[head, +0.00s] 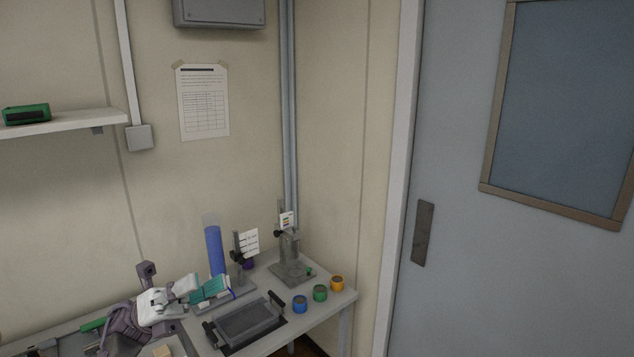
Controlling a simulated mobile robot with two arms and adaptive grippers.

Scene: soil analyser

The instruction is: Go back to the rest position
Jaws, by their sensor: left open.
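My left arm comes in at the lower left. Its left gripper (222,289) reaches over the bench (345,297), in front of a grey stand (238,262) on a flat base. The gripper is open, and I see nothing held in it. It is small in the picture, so I cannot tell whether it touches the stand. My right gripper is not in view.
A black-handled grey tray (250,322) lies at the front. Blue (300,304), green (320,293) and orange (337,284) pots stand right of it. A second stand (291,262) and a tall blue cylinder (215,250) stand behind. A door (460,180) is at right.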

